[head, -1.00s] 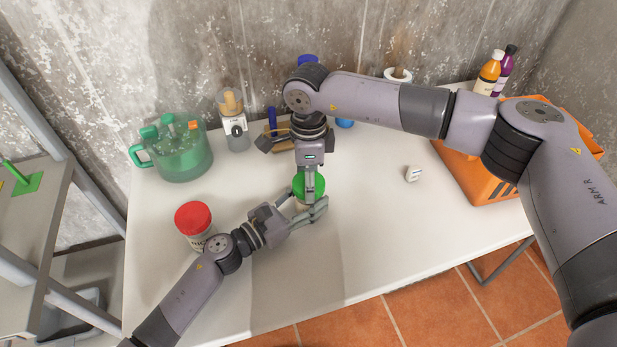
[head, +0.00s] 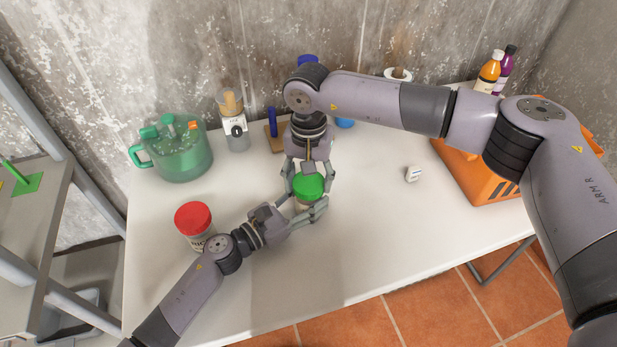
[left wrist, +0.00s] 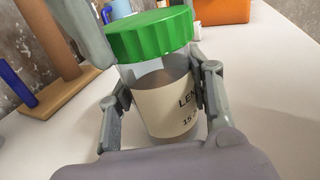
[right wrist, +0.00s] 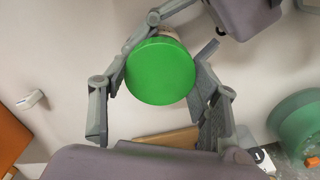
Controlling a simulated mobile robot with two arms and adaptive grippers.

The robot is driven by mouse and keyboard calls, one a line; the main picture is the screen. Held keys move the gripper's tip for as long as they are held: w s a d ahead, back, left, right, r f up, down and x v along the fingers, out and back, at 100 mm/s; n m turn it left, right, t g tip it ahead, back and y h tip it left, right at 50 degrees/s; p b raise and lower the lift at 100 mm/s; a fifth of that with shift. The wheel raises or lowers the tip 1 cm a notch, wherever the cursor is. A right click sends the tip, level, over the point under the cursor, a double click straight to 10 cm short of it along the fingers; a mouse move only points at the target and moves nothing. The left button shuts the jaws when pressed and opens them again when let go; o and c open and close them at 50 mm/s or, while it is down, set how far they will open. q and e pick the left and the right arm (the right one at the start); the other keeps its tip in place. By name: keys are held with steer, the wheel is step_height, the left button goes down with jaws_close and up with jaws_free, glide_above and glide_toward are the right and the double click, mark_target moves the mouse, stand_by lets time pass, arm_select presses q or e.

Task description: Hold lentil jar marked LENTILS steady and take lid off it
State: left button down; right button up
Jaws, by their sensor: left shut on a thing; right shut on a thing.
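The lentil jar (left wrist: 163,103) stands upright on the white table, clear with a cream label on which "LEN" shows in the left wrist view. Its ridged green lid (head: 309,186) sits on top; it fills the middle of the right wrist view (right wrist: 160,72). My left gripper (head: 308,206) is shut on the jar body from the front left, one finger on each side in the left wrist view. My right gripper (head: 308,180) comes down from above and behind and is shut on the lid, fingers on either side. Part of the label is hidden by a left finger.
A red-lidded jar (head: 193,218) stands left, close to my left arm. A green pitcher (head: 180,153) and a dispenser (head: 235,130) stand behind. A small white block (head: 412,174) and an orange crate (head: 467,172) are right. The table (head: 370,235) is clear at front right.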

mark_target(309, 182)
steer(key=shift+r, duration=0.15)
steer(key=shift+r, duration=0.95)
steer(key=shift+r, duration=2)
arm_select(q)
steer(key=c, duration=0.7)
jaws_free()
